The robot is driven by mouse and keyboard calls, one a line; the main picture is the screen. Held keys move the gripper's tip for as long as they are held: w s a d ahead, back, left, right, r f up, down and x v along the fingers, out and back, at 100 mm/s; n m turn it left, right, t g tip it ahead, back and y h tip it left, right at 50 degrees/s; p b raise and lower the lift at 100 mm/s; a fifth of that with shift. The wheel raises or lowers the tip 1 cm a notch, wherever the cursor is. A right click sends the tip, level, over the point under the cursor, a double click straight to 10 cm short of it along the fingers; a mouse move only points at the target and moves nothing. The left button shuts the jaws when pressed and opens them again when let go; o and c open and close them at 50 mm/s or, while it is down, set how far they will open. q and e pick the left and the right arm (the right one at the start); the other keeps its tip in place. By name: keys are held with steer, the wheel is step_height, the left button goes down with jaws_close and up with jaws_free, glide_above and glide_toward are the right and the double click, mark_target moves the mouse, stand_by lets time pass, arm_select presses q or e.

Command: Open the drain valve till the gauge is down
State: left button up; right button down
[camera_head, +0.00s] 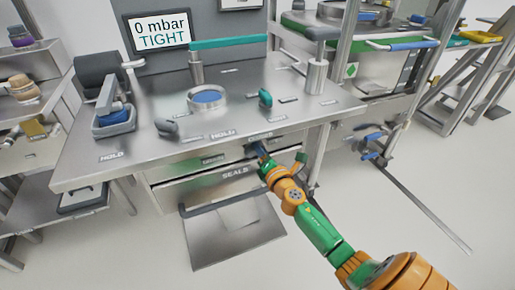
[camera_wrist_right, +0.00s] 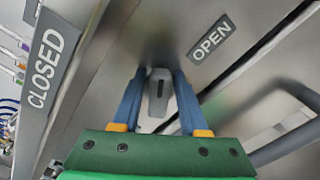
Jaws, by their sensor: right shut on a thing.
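The gauge screen (camera_head: 161,32) on the panel behind the bench reads "0 mbar TIGHT". My right gripper (camera_head: 263,154) is at the front edge of the steel bench, just below a small label at that edge. In the right wrist view, its two blue fingers (camera_wrist_right: 158,98) are shut on a small grey valve handle (camera_wrist_right: 158,92). A CLOSED sign (camera_wrist_right: 46,68) is to the left of the handle and an OPEN sign (camera_wrist_right: 211,38) is to its upper right. In the head view the handle is hidden by the gripper. My left gripper is not in view.
The bench top (camera_head: 240,112) carries a round port with a blue centre (camera_head: 208,97), a teal bar (camera_head: 228,43) and a blue-grey clamp (camera_head: 114,115). A drawer marked SEALS (camera_head: 226,178) is under the bench. Shelves stand at left. The floor at right is mostly clear.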

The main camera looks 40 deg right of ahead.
steer(key=m, duration=0.3)
steer(key=shift+f+b, duration=0.3)
steer(key=shift+f, duration=0.1)
steer(key=shift+d+f+m, duration=0.1)
steer(key=shift+f+m, duration=0.05)
steer(key=shift+m, duration=0.75)
steer(key=shift+f+m, duration=0.1)
steer(key=shift+m, duration=0.8)
steer(key=shift+s, duration=0.1)
steer(key=c, duration=0.6)
jaws_free()
steer(key=shift+c, duration=0.2)
steer(key=v, duration=0.7)
